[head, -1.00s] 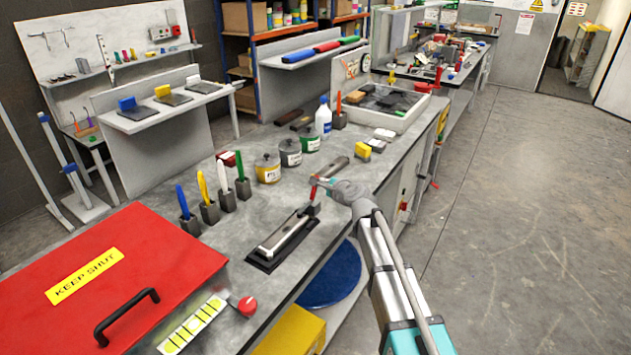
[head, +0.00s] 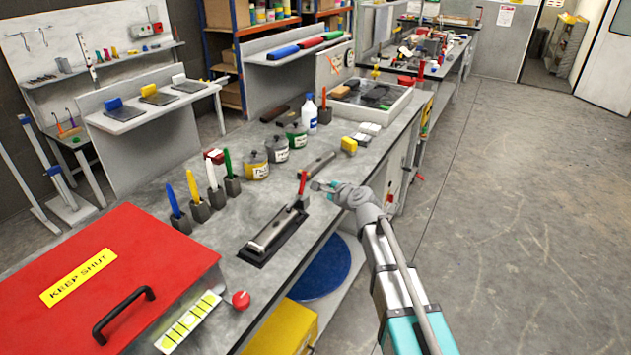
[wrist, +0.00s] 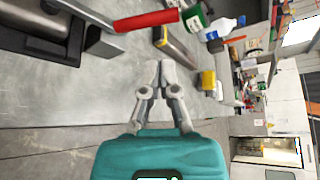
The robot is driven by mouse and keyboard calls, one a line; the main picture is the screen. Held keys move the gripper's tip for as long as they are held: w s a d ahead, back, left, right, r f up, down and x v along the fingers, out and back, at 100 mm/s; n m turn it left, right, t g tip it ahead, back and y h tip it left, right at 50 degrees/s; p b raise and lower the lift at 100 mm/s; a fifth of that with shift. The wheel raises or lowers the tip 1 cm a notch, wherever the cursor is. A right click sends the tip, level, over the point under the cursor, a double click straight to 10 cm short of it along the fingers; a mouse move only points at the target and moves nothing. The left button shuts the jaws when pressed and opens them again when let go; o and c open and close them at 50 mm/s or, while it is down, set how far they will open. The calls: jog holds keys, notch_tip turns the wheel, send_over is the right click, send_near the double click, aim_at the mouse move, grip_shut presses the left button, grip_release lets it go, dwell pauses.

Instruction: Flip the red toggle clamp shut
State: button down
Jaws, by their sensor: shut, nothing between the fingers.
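The toggle clamp's red handle (head: 302,182) stands up at the far end of a dark base with a long metal bar (head: 272,230), on the near edge of the grey bench. In the wrist view the red handle (wrist: 147,21) lies across the top, with the dark clamp body (wrist: 50,30) at the upper left. My gripper (head: 314,186) is shut and empty, just right of the handle at about the height of its middle. In the wrist view my gripper's fingertips (wrist: 163,72) are together, with a visible gap to the handle.
A red box lid (head: 150,250) marked KEEP SHUT and a red knob (head: 241,299) are at the near left. Several upright brushes (head: 212,185) and lidded pots (head: 256,165) stand behind the clamp. A yellow block (head: 349,145) is farther back. The floor to the right is clear.

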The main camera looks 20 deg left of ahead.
jog(key=shift+v, duration=1.4)
jog(key=shift+f, duration=0.15)
jog(key=s+d+f+n+g+h+p, duration=0.1)
jog(key=s+d, duration=0.5)
jog(key=d, duration=0.8)
jog(key=s+d+f+n+g+h+p, duration=0.2)
jog(key=s+d+f+n+g+h, duration=0.2)
jog(key=d, duration=1)
jog(key=s+d+f+n+g+h+p, duration=0.1)
jog(key=s+d+f+n+g+h, duration=0.2)
jog(key=s+d+n+h, duration=0.4)
jog(key=s+d+f+n, duration=0.1)
jog(key=d, duration=0.6)
jog(key=shift+s, duration=0.4)
jog(key=shift+d, duration=0.1)
